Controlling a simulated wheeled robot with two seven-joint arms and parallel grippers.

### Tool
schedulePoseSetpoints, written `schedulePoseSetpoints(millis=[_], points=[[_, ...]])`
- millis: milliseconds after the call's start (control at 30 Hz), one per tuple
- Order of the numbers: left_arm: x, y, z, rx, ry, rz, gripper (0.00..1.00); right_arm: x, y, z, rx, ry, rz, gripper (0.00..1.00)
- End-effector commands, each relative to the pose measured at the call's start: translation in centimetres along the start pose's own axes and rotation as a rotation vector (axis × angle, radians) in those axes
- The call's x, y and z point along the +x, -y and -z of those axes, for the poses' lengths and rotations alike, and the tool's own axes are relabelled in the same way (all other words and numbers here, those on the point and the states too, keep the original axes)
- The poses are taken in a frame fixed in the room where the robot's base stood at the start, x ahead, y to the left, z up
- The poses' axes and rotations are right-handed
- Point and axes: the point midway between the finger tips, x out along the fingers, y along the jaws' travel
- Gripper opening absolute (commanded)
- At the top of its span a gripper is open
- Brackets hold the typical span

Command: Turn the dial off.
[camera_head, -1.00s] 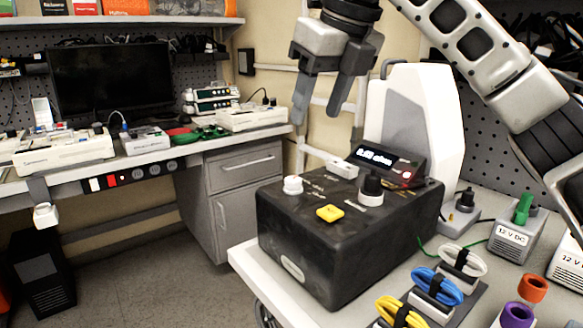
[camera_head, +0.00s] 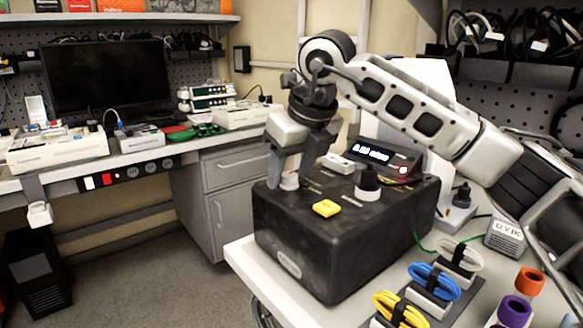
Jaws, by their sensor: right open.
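The black pump box (camera_head: 340,245) stands on the cart. On its top are a white knob (camera_head: 290,183) at the left, a black dial (camera_head: 367,183) with a pale base at the right, and a yellow button (camera_head: 326,208) at the front. A display (camera_head: 372,153) at the back shows lit text too small to read surely. My right gripper (camera_head: 289,173) points down at the white knob with its fingers open, one on the left and one on the right. I cannot tell whether they touch the knob. The black dial stands clear of the gripper. My left gripper is out of view.
Wire coils, including a blue one (camera_head: 434,280) and a yellow one (camera_head: 398,310), lie in front right of the box. Orange (camera_head: 530,282) and purple (camera_head: 514,311) capped tubes stand at the right. A 12 V DC unit (camera_head: 506,238) is behind them. A bench (camera_head: 200,146) is at the left.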

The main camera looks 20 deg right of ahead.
Motion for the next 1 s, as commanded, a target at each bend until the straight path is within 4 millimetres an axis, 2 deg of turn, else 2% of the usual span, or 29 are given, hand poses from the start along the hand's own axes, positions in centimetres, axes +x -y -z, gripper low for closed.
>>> schedulePoseSetpoints(millis=[67, 233, 667, 1000], points=[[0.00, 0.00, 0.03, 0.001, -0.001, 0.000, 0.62, -0.01, -0.01, 0.00, 0.000, 0.000, 0.000, 0.51], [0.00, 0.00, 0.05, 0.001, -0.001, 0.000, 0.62, -0.04, -0.01, -0.01, 0.000, 0.000, 0.000, 0.06], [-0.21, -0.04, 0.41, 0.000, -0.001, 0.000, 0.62, -0.17, 0.07, -0.07, -0.061, 0.001, -0.026, 0.07], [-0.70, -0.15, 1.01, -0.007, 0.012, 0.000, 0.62, -0.32, 0.28, -0.18, -0.292, 0.000, -0.123, 0.07]])
